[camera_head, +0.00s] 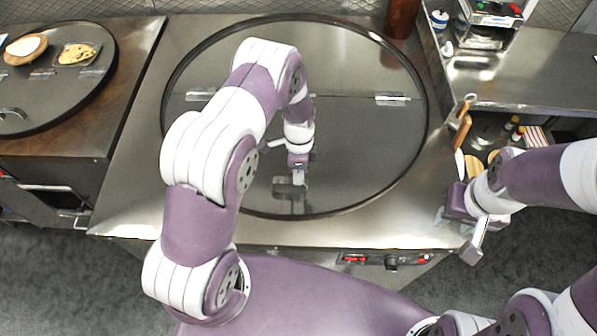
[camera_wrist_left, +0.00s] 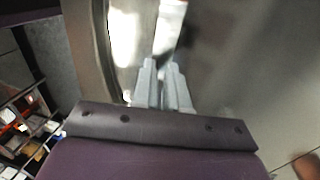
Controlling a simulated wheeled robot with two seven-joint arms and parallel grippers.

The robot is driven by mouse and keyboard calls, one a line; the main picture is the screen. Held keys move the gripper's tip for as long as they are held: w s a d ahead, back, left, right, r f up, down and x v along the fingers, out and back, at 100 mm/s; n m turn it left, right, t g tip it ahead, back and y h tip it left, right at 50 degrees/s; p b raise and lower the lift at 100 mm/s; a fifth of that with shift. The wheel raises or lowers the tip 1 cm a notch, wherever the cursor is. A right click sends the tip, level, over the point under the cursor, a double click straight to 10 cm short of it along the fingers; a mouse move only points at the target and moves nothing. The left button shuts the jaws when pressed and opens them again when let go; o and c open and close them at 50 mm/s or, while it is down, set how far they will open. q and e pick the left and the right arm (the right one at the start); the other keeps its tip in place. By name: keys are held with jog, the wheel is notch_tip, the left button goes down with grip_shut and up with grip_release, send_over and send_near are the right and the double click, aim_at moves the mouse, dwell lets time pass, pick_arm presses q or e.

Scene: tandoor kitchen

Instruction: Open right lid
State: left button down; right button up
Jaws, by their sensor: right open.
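The right lid (camera_head: 345,135) is a large round dark metal disc, lying flat in the steel counter in the head view. A seam with two hinges, one of them the right hinge (camera_head: 392,99), crosses it. My left gripper (camera_head: 299,180) is over the lid's near half, at its small metal handle (camera_head: 284,187). In the left wrist view the fingers (camera_wrist_left: 162,75) are close together, and a pale bar (camera_wrist_left: 170,25) reaches their tips. I cannot tell whether they grip it. My right gripper (camera_head: 464,238) is open and empty, beyond the counter's front right corner.
A second round lid (camera_head: 50,88) at the left carries a bowl (camera_head: 25,48) and a plate of food (camera_head: 77,54). A brown cylinder (camera_head: 402,18) stands behind the right lid. Wooden-handled tools (camera_head: 461,130) are at the counter's right edge, beside a shelf with bottles.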

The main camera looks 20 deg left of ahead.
pick_arm(q)
jog(key=w+a+r+p, duration=0.1)
jog(key=w+r+p, duration=0.1)
jog(key=r, duration=0.6)
jog(key=w+a+r+p, duration=0.1)
jog(key=w+r+p, duration=0.2)
jog(key=r, duration=0.5)
jog(key=shift+w+r, duration=0.4)
jog(key=shift+w, duration=0.45)
